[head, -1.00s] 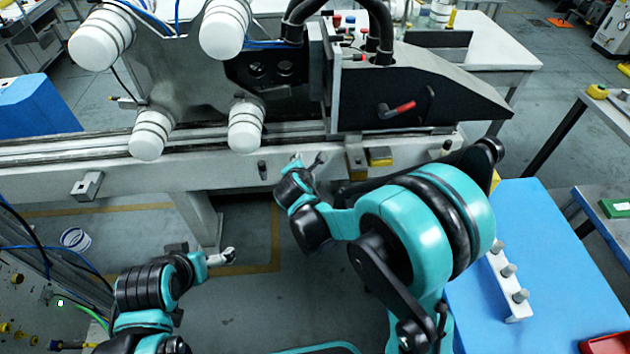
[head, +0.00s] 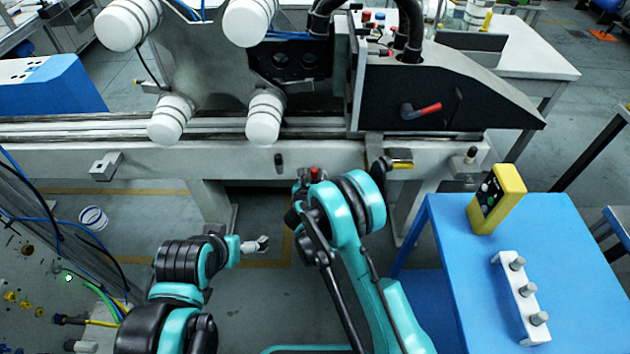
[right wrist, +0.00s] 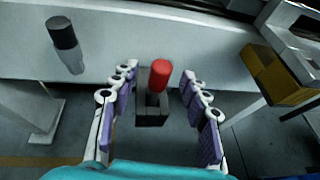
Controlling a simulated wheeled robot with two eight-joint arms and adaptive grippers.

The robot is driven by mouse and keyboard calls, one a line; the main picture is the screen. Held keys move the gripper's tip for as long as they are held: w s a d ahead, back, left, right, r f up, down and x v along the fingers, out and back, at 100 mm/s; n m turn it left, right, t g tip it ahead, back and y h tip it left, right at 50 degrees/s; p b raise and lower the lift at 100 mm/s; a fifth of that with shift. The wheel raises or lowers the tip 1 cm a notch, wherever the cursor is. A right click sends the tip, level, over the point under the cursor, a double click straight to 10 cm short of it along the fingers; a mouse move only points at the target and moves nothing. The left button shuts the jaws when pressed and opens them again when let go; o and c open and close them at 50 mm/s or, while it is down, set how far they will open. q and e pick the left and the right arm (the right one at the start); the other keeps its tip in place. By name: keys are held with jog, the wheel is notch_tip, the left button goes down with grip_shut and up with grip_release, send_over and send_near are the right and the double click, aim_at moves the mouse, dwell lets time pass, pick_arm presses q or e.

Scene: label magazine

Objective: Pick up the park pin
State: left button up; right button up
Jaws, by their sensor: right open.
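The park pin, taken to be the red-capped pin (right wrist: 160,75), stands upright in a small dark bracket (right wrist: 153,108) on the grey machine rail. Its red cap also shows in the head view (head: 315,174), by my right gripper (head: 302,181). In the right wrist view my right gripper (right wrist: 160,85) is open, its purple-padded fingers either side of the pin with clear gaps; it is not touching it. My left gripper (head: 257,244) hangs low over the floor at left, away from the rail; its jaws are too small to read.
A black-topped peg (right wrist: 64,40) stands left of the pin, and a yellow block (right wrist: 272,75) sits to its right. A blue table (head: 440,235) at right holds a yellow device (head: 495,198) and a white rack (head: 508,285) with several grey pegs. The machine carriage rises behind the rail.

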jog(key=x, duration=0.3)
jog(key=shift+f+b, duration=0.1)
jog(key=shift+b, duration=0.25)
pick_arm(q)
jog(key=shift+f, duration=0.6)
pick_arm(e)
grip_shut()
